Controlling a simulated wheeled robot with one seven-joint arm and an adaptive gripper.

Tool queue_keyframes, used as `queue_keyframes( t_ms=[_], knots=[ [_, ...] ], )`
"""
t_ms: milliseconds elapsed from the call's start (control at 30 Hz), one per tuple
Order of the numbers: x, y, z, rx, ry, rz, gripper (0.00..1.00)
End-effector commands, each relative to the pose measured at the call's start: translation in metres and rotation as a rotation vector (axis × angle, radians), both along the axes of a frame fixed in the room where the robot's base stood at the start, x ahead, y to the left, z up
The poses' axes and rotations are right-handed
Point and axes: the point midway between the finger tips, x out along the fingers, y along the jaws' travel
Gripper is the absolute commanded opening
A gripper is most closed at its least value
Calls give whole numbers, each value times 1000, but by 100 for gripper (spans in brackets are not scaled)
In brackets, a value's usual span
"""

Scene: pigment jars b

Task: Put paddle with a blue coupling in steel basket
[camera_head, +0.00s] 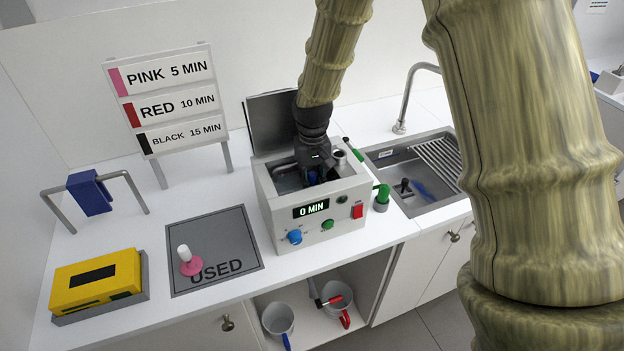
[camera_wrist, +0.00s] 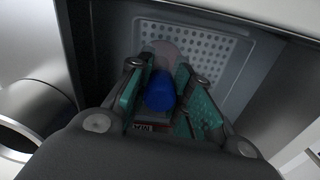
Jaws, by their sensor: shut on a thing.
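My gripper (camera_head: 313,176) reaches down into the open top of the white machine (camera_head: 321,237) with the "0 MIN" display. In the wrist view, the gripper (camera_wrist: 163,88) is shut on the blue coupling (camera_wrist: 160,92), which sits between its green finger pads. A pale rounded part, seemingly the paddle (camera_wrist: 170,50), shows just beyond the coupling. Behind it is a perforated light-grey surface (camera_wrist: 205,48) inside the machine, possibly the steel basket. I cannot tell whether the paddle touches it. Most of the paddle is hidden by the coupling and fingers.
A steel tube (camera_head: 339,158) stands beside the opening, and the raised lid (camera_head: 270,118) is behind. A green-handled part (camera_head: 381,197) stands to the right, before the sink (camera_head: 425,160). A pink-based piece (camera_head: 190,264) stands on the grey USED mat (camera_head: 222,225). A yellow box (camera_head: 96,280) is at left.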

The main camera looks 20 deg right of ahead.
Motion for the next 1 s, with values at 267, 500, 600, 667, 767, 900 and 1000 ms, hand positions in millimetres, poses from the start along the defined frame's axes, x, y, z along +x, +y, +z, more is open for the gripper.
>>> queue_keyframes(
  t_ms=[267, 500, 600, 667, 767, 900, 1000],
  knots=[
    [0, 0, -2, 0, 0, 0, 0],
    [0, 0, -2, 0, 0, 0, 44],
    [0, 0, -2, 0, 0, 0, 44],
    [0, 0, -2, 0, 0, 0, 44],
    [0, 0, -1, 0, -1, 0, 44],
    [1, 0, 4, 0, -3, 0, 44],
    [1, 0, 12, 0, -3, 1, 44]
  ],
)
